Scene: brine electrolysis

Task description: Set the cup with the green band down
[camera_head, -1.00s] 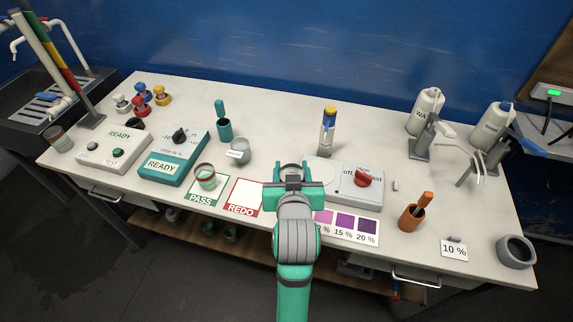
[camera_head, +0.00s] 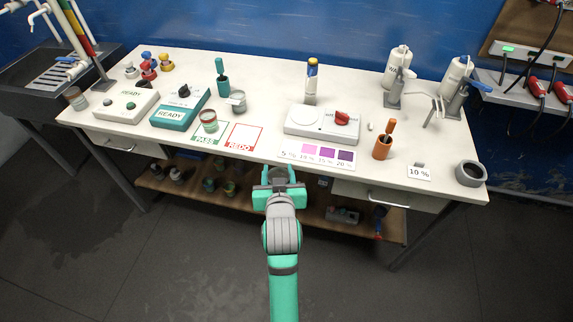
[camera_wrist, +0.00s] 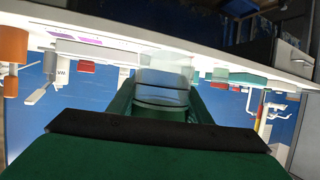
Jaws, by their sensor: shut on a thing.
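My gripper (camera_head: 279,180) is in front of the bench's front edge, over the floor. In the wrist view it is shut on a clear cup (camera_wrist: 161,88), seen between the green fingers. The fingers hide part of the cup, and I cannot make out its band colour. Another cup (camera_head: 209,120) with a reddish rim and greenish lower part stands on the green-framed PASS card (camera_head: 198,138). The red-framed REDO card (camera_head: 242,137) beside it is bare.
The white bench (camera_head: 265,142) holds a white stirrer with a red knob (camera_head: 341,117), a colour chart (camera_head: 320,154), an orange holder (camera_head: 382,148), a grey ring (camera_head: 471,174) and teal READY box (camera_head: 178,108). A lower shelf (camera_head: 300,213) holds several items. The bench's front strip is partly clear.

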